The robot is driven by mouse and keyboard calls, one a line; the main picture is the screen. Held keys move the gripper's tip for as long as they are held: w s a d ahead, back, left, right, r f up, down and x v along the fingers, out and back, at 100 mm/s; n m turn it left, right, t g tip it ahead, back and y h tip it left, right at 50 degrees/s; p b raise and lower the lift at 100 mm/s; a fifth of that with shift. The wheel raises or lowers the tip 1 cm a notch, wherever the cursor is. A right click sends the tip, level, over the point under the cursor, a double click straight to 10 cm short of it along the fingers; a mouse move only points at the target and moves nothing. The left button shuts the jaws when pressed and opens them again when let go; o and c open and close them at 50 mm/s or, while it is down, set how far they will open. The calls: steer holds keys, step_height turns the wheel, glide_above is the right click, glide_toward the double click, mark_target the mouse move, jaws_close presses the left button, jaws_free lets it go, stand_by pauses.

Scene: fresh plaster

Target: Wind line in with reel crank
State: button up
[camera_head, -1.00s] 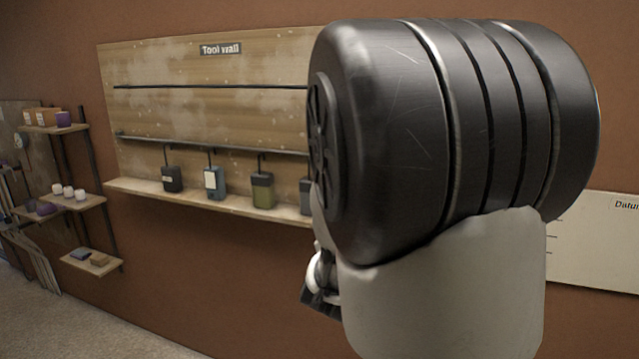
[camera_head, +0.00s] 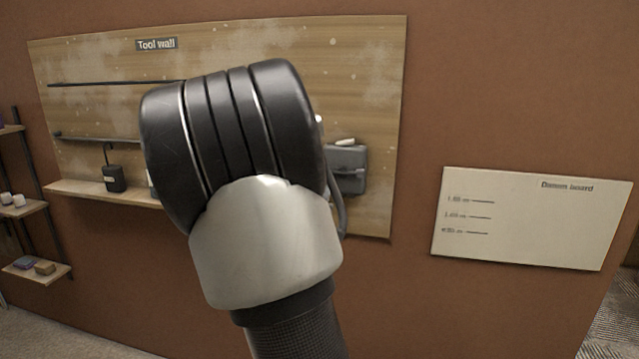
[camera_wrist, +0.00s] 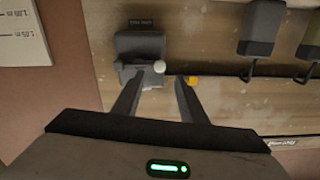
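The reel is a grey box (camera_wrist: 140,45) on the tool wall board. In the wrist view it lies just beyond my fingertips, and a pale round knob (camera_wrist: 158,66) shows at its front. My gripper (camera_wrist: 160,79) is open and empty, its two fingers apart with the knob ahead of the gap. I cannot tell if a finger touches the reel. In the head view the grey reel box (camera_head: 348,178) shows partly, to the right of my arm. My arm hides my gripper there.
The tool wall board (camera_head: 375,75) carries a rail and a shelf with a dark hanging device (camera_head: 115,178). In the wrist view another dark device (camera_wrist: 262,28) hangs to the right, and a small orange piece (camera_wrist: 193,80) is by the right fingertip. A datum board (camera_head: 530,225) is at right.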

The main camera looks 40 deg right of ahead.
mark_target(342, 175)
steer(key=x, duration=0.7)
jaws_close()
